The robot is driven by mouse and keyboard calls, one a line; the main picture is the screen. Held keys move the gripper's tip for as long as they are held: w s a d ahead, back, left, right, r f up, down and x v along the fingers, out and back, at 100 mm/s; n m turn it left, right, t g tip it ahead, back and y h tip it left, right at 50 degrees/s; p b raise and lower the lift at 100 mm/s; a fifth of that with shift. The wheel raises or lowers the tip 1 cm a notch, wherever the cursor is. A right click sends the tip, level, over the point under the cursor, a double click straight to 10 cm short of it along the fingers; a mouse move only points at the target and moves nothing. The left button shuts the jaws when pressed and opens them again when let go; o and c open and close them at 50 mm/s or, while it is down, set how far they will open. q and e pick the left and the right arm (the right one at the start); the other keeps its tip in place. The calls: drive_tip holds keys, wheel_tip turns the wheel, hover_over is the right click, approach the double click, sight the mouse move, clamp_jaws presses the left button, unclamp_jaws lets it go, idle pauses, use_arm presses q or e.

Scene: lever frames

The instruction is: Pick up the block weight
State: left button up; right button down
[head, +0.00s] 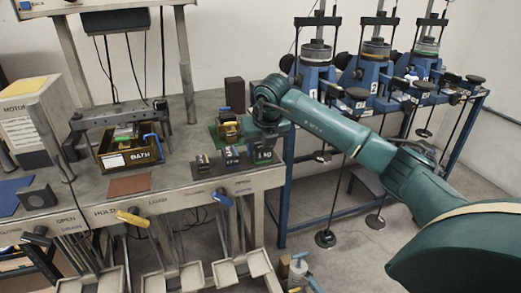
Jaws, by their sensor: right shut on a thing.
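The block weight (264,156) is a small dark block with pale lettering, at the right end of a row of small blocks near the front right of the bench. My right gripper (263,140) comes down over it from above and is shut on it. The fingers are small and partly hidden by my wrist. I cannot tell whether the block touches the bench surface. My left gripper is not in view.
Two other small blocks (202,164) (231,157) stand left of it. A tray marked BATH (131,158) stands to the left. Levers (133,218) line the bench front. A blue-framed stand is at right.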

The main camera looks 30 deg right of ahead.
drive_tip(key=shift+w+r, duration=0.1)
drive_tip(key=shift+r, duration=0.1)
drive_tip(key=shift+r, duration=0.1)
